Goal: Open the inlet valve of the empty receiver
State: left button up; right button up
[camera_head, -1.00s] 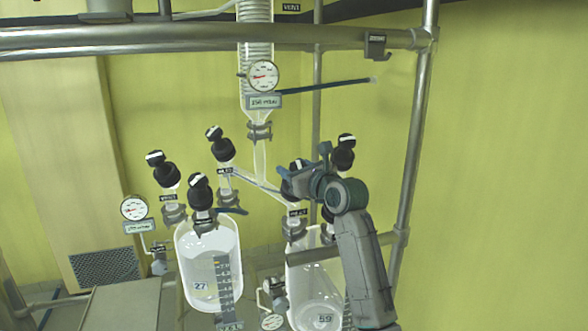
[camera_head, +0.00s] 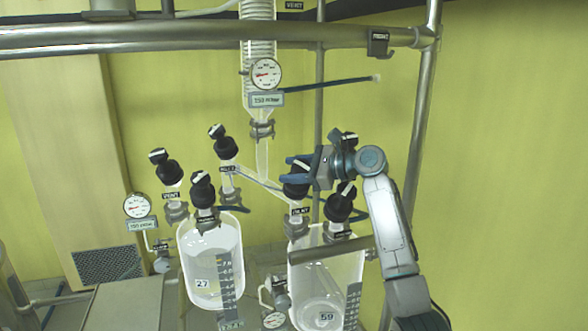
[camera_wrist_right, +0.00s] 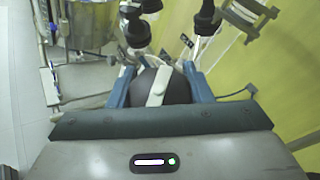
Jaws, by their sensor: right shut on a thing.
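The left receiver (camera_head: 208,283), a clear vessel numbered 27, seems to hold some liquid. The right receiver (camera_head: 328,283), numbered 59, looks clear, but I cannot be sure of its contents. A black valve knob (camera_head: 296,186) stands on the labelled neck at its left. My right gripper (camera_head: 300,174) reaches it from the right and is shut on it. In the right wrist view the knob (camera_wrist_right: 172,86) sits between the two blue fingers (camera_wrist_right: 158,90), its white bar nearly upright in the picture. My left gripper is not in view.
Black-knobbed valves crowd close by: one at the right receiver's right neck (camera_head: 340,204), one at centre (camera_head: 222,143), and others at left (camera_head: 163,165). A pressure gauge (camera_head: 265,74) hangs above. A metal post (camera_head: 416,130) stands right of the arm.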

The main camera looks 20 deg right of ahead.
jog(key=n+g, duration=0.4)
jog(key=g, duration=0.1)
jog(key=shift+s+a+n+y, duration=0.1)
jog(key=shift+s+n+y, duration=0.2)
jog(key=shift+n, duration=0.1)
jog(key=shift+s+f+n+g+h, duration=0.1)
jog(key=shift+n+g+h, duration=0.2)
jog(key=shift+n+g, duration=0.65)
jog(key=shift+s+f+n+g+h, duration=0.1)
jog(key=shift+n+g+h, duration=0.2)
jog(key=shift+n+g, duration=0.6)
jog(key=o, duration=1)
